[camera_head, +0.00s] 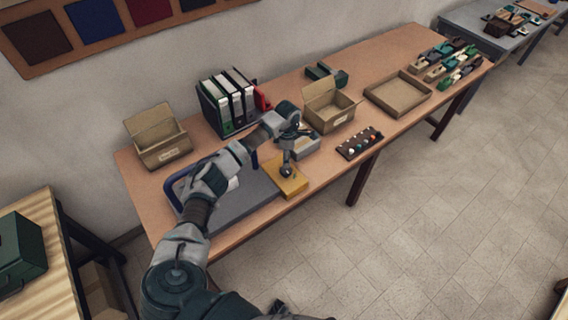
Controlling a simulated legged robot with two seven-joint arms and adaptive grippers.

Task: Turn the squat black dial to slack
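My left arm comes in from the lower left and reaches over the workbench. Its gripper (287,168) points down at a small yellow box (296,188) near the bench's front edge. A dark rounded shape shows at the fingertips on top of the box. I cannot tell whether this is the squat black dial or part of the gripper, nor whether the fingers are open or shut. No slack marking is readable. My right gripper is not in view.
Behind stand an open cardboard box (165,153), a binder rack (212,108) and another open box (331,115). A dark strip with small coloured knobs (351,149) lies right of the yellow box. A shallow tray (398,94) sits farther right.

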